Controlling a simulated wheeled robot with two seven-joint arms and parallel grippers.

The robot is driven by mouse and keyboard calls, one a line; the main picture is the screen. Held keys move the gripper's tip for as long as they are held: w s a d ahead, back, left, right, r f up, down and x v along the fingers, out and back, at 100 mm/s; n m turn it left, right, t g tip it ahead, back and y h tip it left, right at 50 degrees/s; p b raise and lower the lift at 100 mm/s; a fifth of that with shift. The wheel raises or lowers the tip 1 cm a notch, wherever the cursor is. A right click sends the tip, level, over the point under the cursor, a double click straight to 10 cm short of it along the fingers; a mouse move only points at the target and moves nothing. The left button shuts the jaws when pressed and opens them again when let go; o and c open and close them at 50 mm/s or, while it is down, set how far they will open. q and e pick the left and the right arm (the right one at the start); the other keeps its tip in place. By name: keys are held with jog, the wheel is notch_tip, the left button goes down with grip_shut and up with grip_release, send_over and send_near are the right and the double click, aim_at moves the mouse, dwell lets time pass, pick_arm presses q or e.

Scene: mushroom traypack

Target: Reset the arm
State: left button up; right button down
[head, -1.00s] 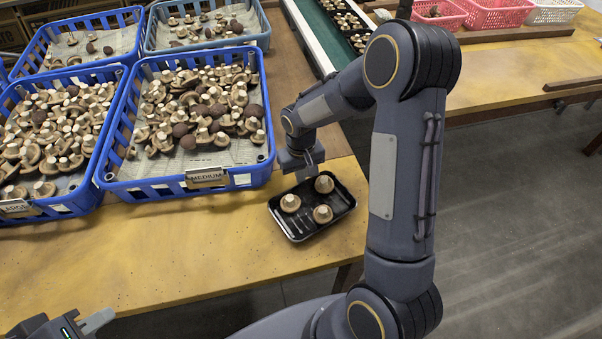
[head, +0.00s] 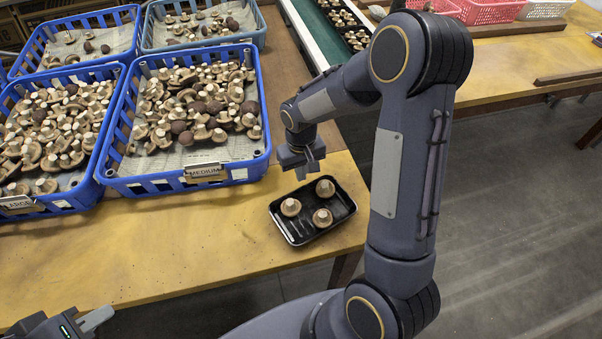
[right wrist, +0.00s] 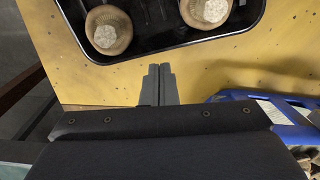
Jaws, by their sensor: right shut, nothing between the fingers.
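My right gripper (head: 301,174) hangs just beyond the far left side of a black tray (head: 297,236), apart from the mushrooms in it. Its fingers are together and empty in the right wrist view (right wrist: 160,72). The tray holds three mushrooms, stems up: one at the left (head: 290,207), one at the far side (head: 325,188) and one at the near right (head: 322,217). The right wrist view shows part of the tray (right wrist: 160,38) and two mushrooms. My left gripper (head: 95,320) is partly visible at the bottom left edge; its jaw opening is unclear.
The blue crate marked MEDIUM (head: 160,188) stands left of my right gripper, full of mushrooms. The LARGE crate (head: 50,206) is left of it, with more crates behind. A conveyor (head: 307,38) runs at the back. The yellow table (head: 190,245) is clear in front.

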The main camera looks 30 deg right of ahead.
notch_tip(320, 180, up, 7)
jog(key=p, duration=0.4)
jog(key=s+a+r+t+y, duration=0.2)
jog(key=s+r, duration=0.5)
jog(key=s, duration=0.3)
jog(key=s+a+r+t+y, duration=0.1)
jog(key=s+a+r+t, duration=0.2)
jog(key=s+r, duration=0.5)
jog(key=s, duration=0.2)
jog(key=shift+s+a+t+y, duration=0.3)
jog(key=shift+s+a+y, duration=0.05)
jog(key=shift+s+y, duration=0.05)
